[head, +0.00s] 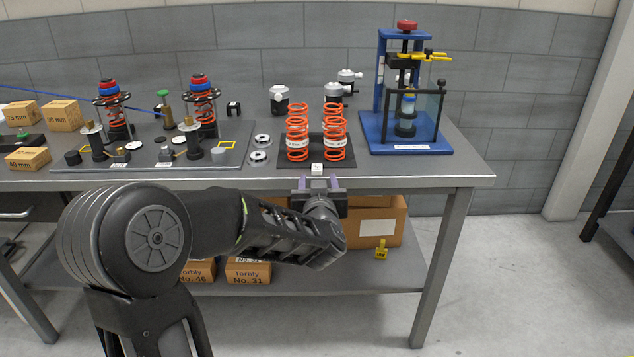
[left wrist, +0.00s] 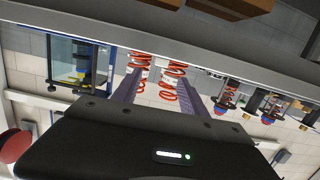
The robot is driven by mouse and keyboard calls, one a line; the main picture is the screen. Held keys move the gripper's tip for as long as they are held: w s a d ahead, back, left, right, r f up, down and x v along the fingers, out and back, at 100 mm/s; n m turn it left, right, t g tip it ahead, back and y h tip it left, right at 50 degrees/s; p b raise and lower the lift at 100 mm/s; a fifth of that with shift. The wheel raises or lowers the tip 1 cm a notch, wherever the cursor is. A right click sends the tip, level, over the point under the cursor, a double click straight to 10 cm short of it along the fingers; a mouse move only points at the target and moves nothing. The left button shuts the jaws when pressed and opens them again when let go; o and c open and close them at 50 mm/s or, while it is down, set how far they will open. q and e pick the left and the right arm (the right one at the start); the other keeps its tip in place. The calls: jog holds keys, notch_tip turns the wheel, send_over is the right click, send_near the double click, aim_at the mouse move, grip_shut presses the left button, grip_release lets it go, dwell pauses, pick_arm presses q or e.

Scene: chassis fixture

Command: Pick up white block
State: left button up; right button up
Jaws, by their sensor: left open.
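A small white block (head: 317,169) sits at the front edge of the workbench, just in front of the dark mat with the orange springs. My left gripper (head: 318,183) is at the bench's front edge, close in front of the block. Its two purple-grey fingers are apart, with the block seen just beyond and between them. My right gripper is in neither view.
Orange coil springs (head: 333,132) stand behind the block on a dark mat. A blue press (head: 400,146) stands to the right, and a grey board (head: 200,160) with assemblies to the left. Cardboard boxes (head: 376,226) lie on the lower shelf.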

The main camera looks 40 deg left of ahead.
aim_at(317, 168)
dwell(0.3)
pick_arm(q)
jog(key=shift+x, duration=1.3)
jog(key=x, duration=0.5)
jog(key=shift+w+a+f, duration=0.1)
jog(key=shift+f, duration=0.05)
grip_shut()
